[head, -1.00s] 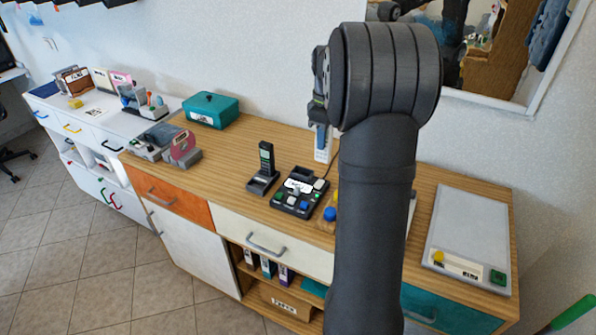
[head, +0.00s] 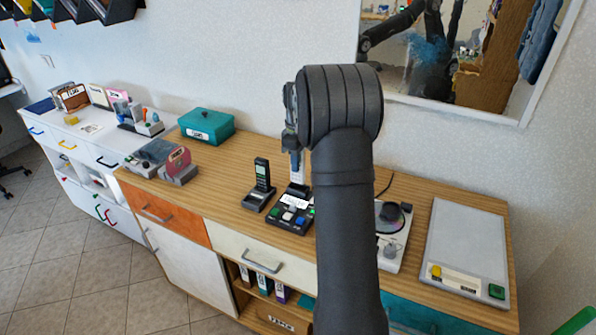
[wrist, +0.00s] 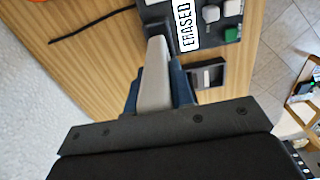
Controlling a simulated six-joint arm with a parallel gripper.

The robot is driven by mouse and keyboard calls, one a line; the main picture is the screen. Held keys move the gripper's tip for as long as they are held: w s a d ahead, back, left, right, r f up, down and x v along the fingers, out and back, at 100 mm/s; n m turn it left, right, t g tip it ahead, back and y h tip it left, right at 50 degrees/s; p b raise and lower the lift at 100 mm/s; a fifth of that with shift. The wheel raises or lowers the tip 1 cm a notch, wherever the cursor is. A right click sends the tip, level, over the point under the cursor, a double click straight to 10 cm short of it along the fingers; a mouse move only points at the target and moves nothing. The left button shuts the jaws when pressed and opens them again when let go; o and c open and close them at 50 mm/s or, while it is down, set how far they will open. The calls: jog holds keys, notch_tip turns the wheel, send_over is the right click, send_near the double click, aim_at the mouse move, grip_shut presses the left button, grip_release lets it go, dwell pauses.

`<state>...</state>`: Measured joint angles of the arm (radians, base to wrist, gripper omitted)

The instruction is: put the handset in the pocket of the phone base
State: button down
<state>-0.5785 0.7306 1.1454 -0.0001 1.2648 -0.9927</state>
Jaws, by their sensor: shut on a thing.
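My gripper (head: 294,143) is shut on a pale grey-white handset (head: 298,166), which points down. The handset also shows between blue fingers in the wrist view (wrist: 154,78). Below it is the dark phone base (head: 288,221) with coloured buttons and a white label; it also shows at the top of the wrist view (wrist: 222,38). The handset's lower end is over or at the back of this base, where the pocket is. The pocket is mostly hidden, and I cannot tell whether the end is inside it.
A black handset (head: 262,174) stands in a small dark cradle (head: 254,204) just left of the base. A disc player (head: 392,246) and a flat grey device (head: 466,235) are to the right. A teal box (head: 206,126) is back left. The wooden top (head: 215,178) is clear between.

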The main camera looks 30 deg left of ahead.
jog(key=shift+f, duration=1.85)
jog(key=shift+f, duration=0.1)
jog(key=c, duration=1.3)
grip_release()
jog(key=shift+o, duration=0.2)
notch_tip(320, 180, up, 12)
jog(key=shift+r, duration=0.1)
